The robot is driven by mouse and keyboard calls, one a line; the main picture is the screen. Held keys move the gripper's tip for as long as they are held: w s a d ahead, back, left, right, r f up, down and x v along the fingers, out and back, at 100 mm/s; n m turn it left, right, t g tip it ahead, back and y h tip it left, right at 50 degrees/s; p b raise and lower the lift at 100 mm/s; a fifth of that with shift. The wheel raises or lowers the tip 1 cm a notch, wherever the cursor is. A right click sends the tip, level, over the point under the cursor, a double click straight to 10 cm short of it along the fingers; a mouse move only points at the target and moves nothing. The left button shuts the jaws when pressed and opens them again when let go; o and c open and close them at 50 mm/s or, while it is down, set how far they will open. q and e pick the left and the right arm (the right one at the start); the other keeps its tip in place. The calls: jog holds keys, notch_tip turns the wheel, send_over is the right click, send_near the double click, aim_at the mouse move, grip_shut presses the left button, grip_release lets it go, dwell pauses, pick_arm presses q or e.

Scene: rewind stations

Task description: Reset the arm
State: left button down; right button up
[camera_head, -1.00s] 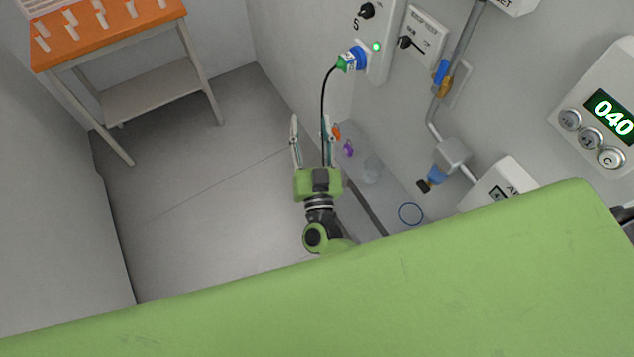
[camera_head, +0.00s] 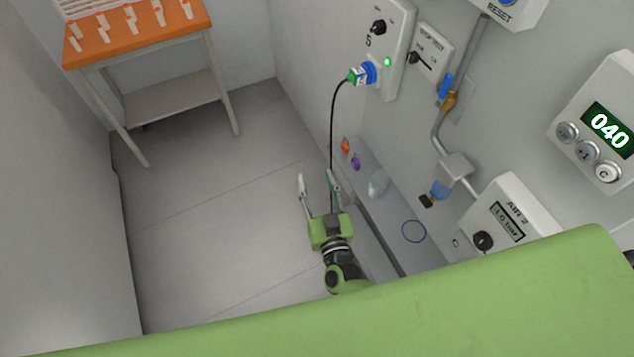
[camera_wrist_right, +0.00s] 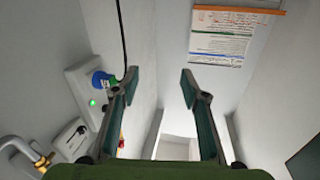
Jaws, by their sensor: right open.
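My right gripper (camera_head: 318,182) is open and empty, held out over the grey floor left of the wall ledge. In the right wrist view its two fingers (camera_wrist_right: 160,85) stand wide apart with nothing between them. A box marked RESET (camera_head: 508,10) is cut off by the top edge of the head view. My left gripper is not in view.
A green-lit panel (camera_head: 392,35) holds a blue and green plug (camera_head: 362,73) with a hanging black cable. A counter (camera_head: 607,130) reads 040 and an AIR 2 box (camera_head: 510,215) sits below. An orange-topped table (camera_head: 140,38) stands far left. The floor between is clear.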

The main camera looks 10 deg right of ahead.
dwell(0.3)
jog(key=s+d+f+n+g+y+b, duration=0.1)
jog(key=s+f+g, duration=0.3)
jog(key=f, duration=0.5)
jog(key=s+f+n+g+y+b, duration=0.1)
jog(key=s+f, duration=0.5)
jog(key=f, duration=0.3)
jog(key=s+d+f+n+g+b, duration=0.1)
jog(key=s+f+g, duration=0.3)
jog(key=f, duration=0.5)
jog(key=s+d+f+g, duration=0.2)
jog(key=s+f, duration=0.3)
jog(key=s, duration=0.5)
jog(key=s+d+f+g+h+b, duration=0.1)
jog(key=s+d+f+g, duration=0.2)
jog(key=s, duration=0.7)
jog(key=s+d+f+g+h, duration=0.1)
jog(key=s+d+f+g, duration=0.2)
jog(key=s+d+f, duration=0.2)
jog(key=s+f, duration=0.3)
jog(key=s, duration=0.2)
jog(key=shift+d, duration=0.2)
jog(key=shift+f, duration=0.1)
